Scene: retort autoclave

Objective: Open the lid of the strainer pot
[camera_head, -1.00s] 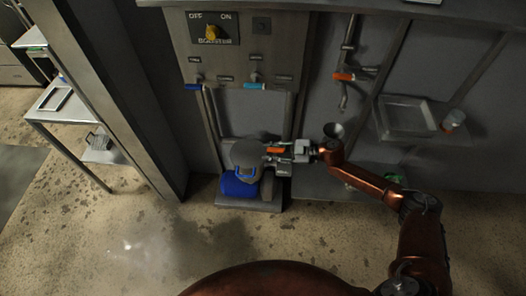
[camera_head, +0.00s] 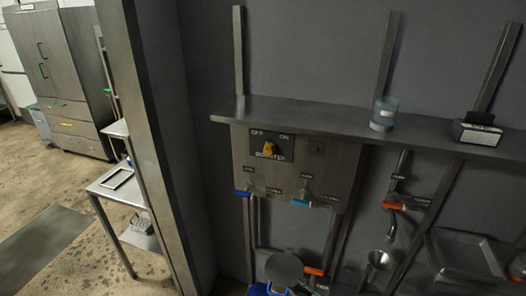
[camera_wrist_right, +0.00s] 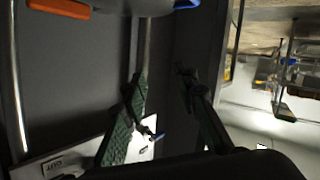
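The strainer pot shows at the bottom edge of the head view. Its round grey lid (camera_head: 284,267) faces me above a blue part (camera_head: 262,290), which the frame cuts off. I cannot tell how far the lid stands from the pot. My left gripper is not in view.
A booster panel (camera_head: 270,152) with a yellow knob, a blue valve handle (camera_head: 243,194) and a cyan one (camera_head: 301,203) is above the pot. An orange handle (camera_head: 314,271) is right of the lid. A shelf (camera_head: 340,122) juts out above, and a thick post (camera_head: 160,140) stands left.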

